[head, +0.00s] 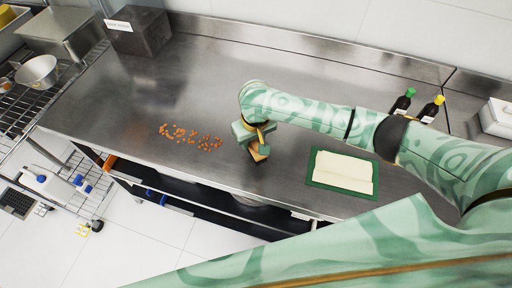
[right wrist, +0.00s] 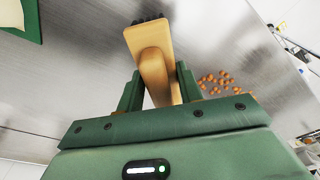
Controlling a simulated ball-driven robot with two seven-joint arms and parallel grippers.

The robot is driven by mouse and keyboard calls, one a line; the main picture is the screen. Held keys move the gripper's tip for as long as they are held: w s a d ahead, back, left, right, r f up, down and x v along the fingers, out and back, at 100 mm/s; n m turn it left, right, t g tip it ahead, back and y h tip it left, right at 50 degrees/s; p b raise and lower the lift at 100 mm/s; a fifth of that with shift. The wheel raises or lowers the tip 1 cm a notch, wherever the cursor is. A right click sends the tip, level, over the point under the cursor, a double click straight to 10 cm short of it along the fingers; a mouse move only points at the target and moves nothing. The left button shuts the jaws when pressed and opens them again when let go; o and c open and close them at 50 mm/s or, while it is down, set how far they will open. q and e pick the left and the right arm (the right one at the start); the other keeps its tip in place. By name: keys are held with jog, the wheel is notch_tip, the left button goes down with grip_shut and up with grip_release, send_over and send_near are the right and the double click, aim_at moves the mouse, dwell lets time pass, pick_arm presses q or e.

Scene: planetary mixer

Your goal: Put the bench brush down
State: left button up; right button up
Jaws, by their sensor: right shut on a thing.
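The bench brush (head: 259,152) has a tan wooden body and dark bristles. My right gripper (head: 256,133) is shut on its handle, over the steel bench (head: 215,100) near the front edge. In the right wrist view the brush (right wrist: 152,58) sticks out between the two green fingers of the gripper (right wrist: 160,90), bristles at the far end. I cannot tell whether the bristles touch the bench top. My left gripper is not in view.
Orange-brown crumbs (head: 190,137) lie scattered left of the brush. A green-edged mat with a cream sheet (head: 342,172) lies to the right. A grey box (head: 138,31) and two dark bottles (head: 402,104) stand at the back. Bench between crumbs and box is clear.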

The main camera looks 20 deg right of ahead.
jog(key=f, duration=0.1)
jog(key=f+b, duration=0.1)
jog(key=f, duration=0.1)
jog(key=d+f, duration=0.1)
jog(key=shift+w+f, duration=0.25)
jog(key=shift+r, duration=0.1)
jog(key=o, duration=0.9)
jog(key=r+p, duration=0.1)
jog(key=r, duration=0.3)
jog(key=s+r+p, duration=0.1)
jog(key=r+p, duration=0.1)
jog(key=r, duration=0.2)
jog(key=r+p, duration=0.1)
jog(key=r, duration=0.3)
jog(key=shift+s+d+p, duration=0.15)
jog(key=shift+s+p, duration=0.1)
jog(key=shift+p, duration=0.1)
